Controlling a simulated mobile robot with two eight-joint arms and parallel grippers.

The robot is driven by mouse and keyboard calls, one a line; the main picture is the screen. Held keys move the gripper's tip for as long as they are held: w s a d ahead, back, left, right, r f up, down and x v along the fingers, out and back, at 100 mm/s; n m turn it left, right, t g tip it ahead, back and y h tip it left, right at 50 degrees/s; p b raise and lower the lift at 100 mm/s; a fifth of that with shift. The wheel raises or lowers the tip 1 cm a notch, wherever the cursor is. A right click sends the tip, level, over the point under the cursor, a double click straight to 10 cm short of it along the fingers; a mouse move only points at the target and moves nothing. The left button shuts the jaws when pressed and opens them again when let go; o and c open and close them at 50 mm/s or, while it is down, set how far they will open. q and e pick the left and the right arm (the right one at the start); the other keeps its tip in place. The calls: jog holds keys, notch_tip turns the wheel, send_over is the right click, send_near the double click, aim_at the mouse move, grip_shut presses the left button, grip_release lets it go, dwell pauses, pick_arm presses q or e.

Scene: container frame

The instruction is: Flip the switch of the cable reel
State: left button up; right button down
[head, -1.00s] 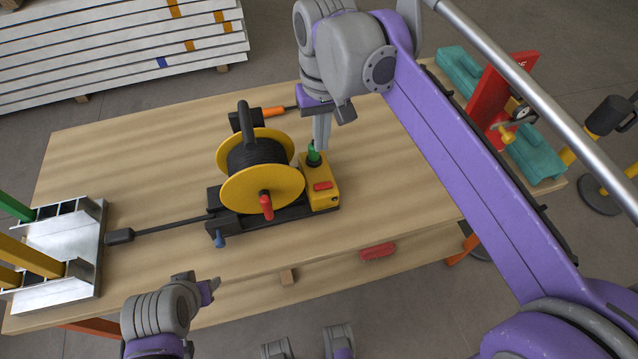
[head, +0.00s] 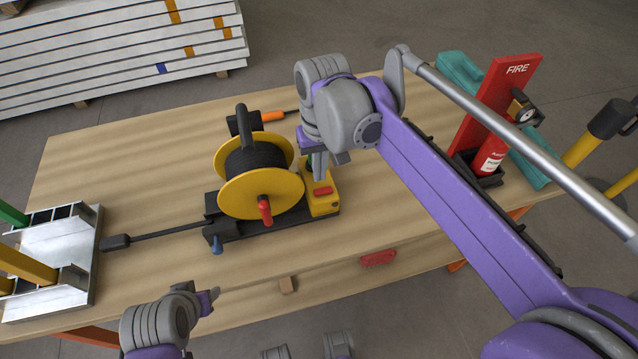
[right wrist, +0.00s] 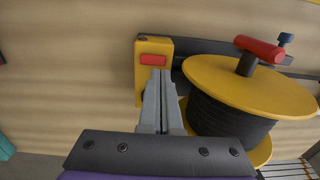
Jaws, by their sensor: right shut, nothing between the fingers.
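The cable reel (head: 254,195) stands on the wooden table, with yellow flanges, black cable and a red crank knob (head: 265,210). Its yellow switch box (head: 322,203) is at the reel's right and carries a red rectangular part. My right gripper (head: 320,178) is shut and empty, pointing down at the box. It mostly covers the green switch lever, of which only a sliver shows. In the right wrist view the closed fingers (right wrist: 158,78) reach over the yellow box (right wrist: 154,45), just short of its red part (right wrist: 153,59); whether they touch is unclear. My left gripper (head: 210,297) is low at the left, away from the reel.
An orange-handled tool (head: 266,117) lies behind the reel. A metal rack (head: 72,230) with colored bars is at the left. A red fire extinguisher stand (head: 505,105) is at the right. A red brush-like item (head: 378,258) lies at the front edge. Bare table lies right of the reel.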

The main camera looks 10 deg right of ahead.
aim_at(319, 192)
notch_tip(319, 192, down, 5)
dwell(0.3)
